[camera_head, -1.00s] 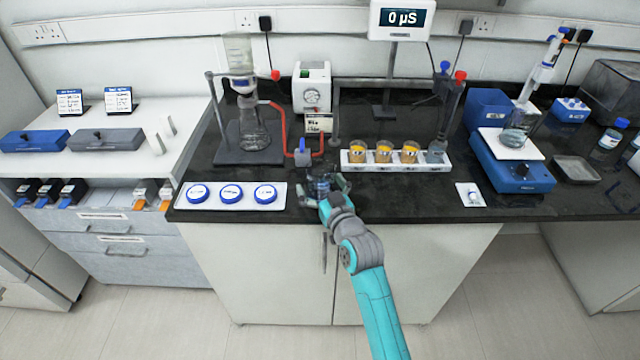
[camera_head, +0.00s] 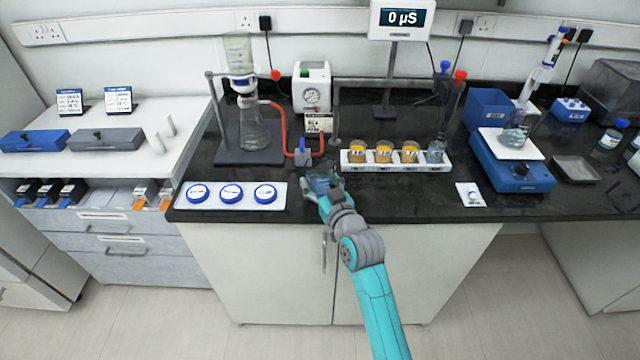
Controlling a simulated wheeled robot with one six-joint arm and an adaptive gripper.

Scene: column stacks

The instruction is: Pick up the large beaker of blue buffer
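A white tray with blue-lidded dishes (camera_head: 231,195) lies close on the left. A white rack (camera_head: 396,163) holds orange cups and a small beaker on the right. A blue-knobbed valve with red tubing (camera_head: 303,152) stands just behind.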

